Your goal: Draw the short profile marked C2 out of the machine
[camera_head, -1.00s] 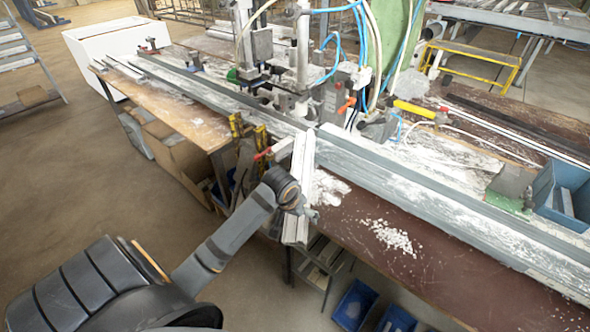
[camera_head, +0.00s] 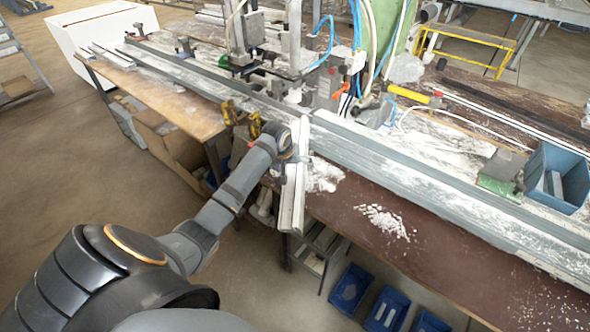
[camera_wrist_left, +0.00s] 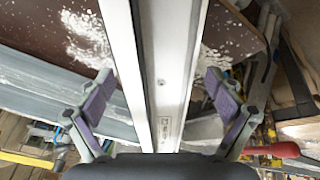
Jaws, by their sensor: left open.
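A short white profile (camera_head: 292,205) juts over the near edge of the bench, beside the clamping machine (camera_head: 290,65). In the left wrist view the profile (camera_wrist_left: 172,60) runs lengthwise between my fingers and bears a small marking, too small to read. My left gripper (camera_wrist_left: 158,88) is open, one finger on each side of the profile, with gaps visible. In the head view my left gripper (camera_head: 290,158) is at the profile's upper part, its fingers mostly hidden by the wrist. My right gripper is out of view.
A long grey rail (camera_head: 430,180) crosses the bench beyond the profile. Yellow-handled clamps (camera_head: 240,120) stand left of my wrist. White chips (camera_head: 383,221) lie on the brown bench top. Blue bins (camera_head: 385,308) are below the bench, and another blue bin (camera_head: 557,178) stands on it.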

